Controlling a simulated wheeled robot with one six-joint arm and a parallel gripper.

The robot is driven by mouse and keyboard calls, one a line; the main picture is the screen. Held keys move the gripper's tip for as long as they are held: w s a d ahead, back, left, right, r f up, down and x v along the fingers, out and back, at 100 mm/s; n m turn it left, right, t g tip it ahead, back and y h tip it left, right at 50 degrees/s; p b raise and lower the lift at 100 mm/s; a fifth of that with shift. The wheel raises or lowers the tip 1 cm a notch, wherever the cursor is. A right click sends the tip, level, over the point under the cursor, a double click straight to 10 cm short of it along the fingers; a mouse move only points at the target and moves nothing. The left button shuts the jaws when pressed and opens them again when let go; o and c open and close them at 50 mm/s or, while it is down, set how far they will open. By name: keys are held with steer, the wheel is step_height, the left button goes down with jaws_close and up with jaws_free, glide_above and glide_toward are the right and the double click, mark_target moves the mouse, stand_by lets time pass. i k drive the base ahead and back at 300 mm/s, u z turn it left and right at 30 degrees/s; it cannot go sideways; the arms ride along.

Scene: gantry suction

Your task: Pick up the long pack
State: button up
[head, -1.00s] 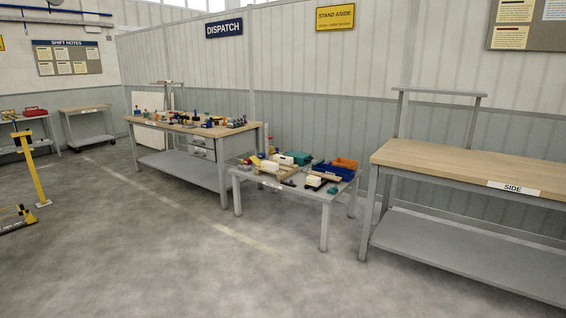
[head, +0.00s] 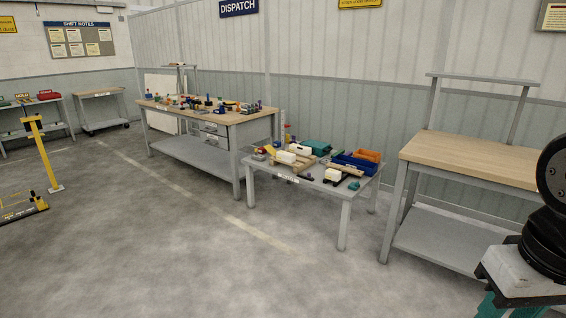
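I cannot tell for sure which item is the long pack; the items are small at this distance. Several mixed items lie on the low grey table (head: 345,193) in the middle of the head view. Among them are a white block-like item (head: 285,157), another white item (head: 333,175) near the front edge, and a teal box (head: 316,146) at the back. My gripper (head: 515,302) shows only in part at the lower right corner, with a white body and teal parts cut off by the frame edge. It is well apart from the low table.
A blue bin (head: 352,164) and an orange bin (head: 368,155) are at the low table's right end. A wood-topped workbench (head: 240,117) with many small items stands to the left. An empty bench (head: 470,160) stands to the right. The floor (head: 200,260) in front is clear.

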mark_target(301, 150)
steer(key=u, duration=0.6)
steer(key=i, duration=4.25)
steer(key=z, duration=0.95)
steer(key=i, duration=1.1)
steer(key=z, duration=0.5)
